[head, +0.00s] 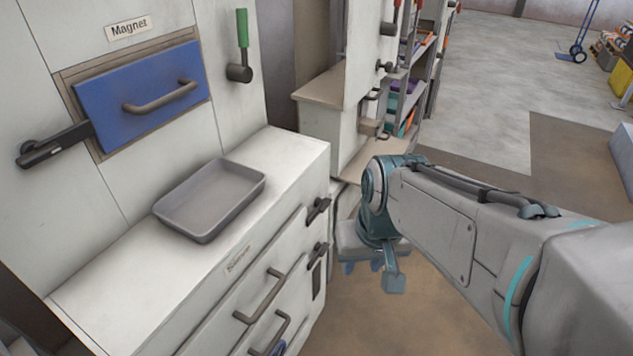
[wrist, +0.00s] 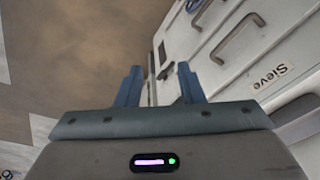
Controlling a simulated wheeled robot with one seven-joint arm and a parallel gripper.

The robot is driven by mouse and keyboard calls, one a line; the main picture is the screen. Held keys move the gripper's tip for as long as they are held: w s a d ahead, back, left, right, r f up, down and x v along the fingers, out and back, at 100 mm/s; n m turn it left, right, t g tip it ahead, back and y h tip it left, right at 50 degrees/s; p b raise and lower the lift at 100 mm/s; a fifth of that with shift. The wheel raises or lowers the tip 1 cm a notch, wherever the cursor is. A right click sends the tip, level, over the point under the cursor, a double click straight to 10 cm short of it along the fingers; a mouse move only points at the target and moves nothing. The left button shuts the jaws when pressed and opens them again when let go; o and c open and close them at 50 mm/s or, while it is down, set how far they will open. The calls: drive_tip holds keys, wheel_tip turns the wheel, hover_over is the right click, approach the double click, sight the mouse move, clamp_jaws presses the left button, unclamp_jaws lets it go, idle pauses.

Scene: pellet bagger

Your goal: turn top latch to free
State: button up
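Two dark latches sit one above the other on the right edge of the white cabinet front in the head view. The top latch (head: 317,209) is near the counter's corner, and the lower latch (head: 317,253) is just below it. My gripper (head: 362,267) hangs to the right of the latches, apart from them, over the brown floor. In the wrist view my gripper (wrist: 159,78) has its two blue fingers apart with nothing between them. Dark fittings on the cabinet edge show beyond the fingers there, but I cannot tell which latch is which.
The cabinet front carries bar handles (head: 262,297) and a Sieve label (wrist: 271,75). A grey tray (head: 211,200) lies on the counter. Above are a blue Magnet panel (head: 140,95) and a green-handled lever (head: 242,45). Shelving (head: 405,85) stands behind my arm.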

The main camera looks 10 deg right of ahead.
drive_tip(key=w+a+f+m+g+y+b, duration=0.1)
drive_tip(key=w+a+f+g+y+b, duration=0.15)
drive_tip(key=w+f+y, duration=0.35)
drive_tip(key=m+t+y+b, duration=0.65)
drive_tip(key=t+b, duration=0.25)
drive_tip(key=t, duration=0.3)
approach(328, 206)
drive_tip(key=p+x, duration=0.1)
drive_tip(key=x, duration=0.8)
drive_tip(key=shift+w+a+f+y, duration=0.15)
drive_tip(key=shift+w+y, duration=0.05)
drive_tip(key=shift+y, duration=0.25)
clamp_jaws()
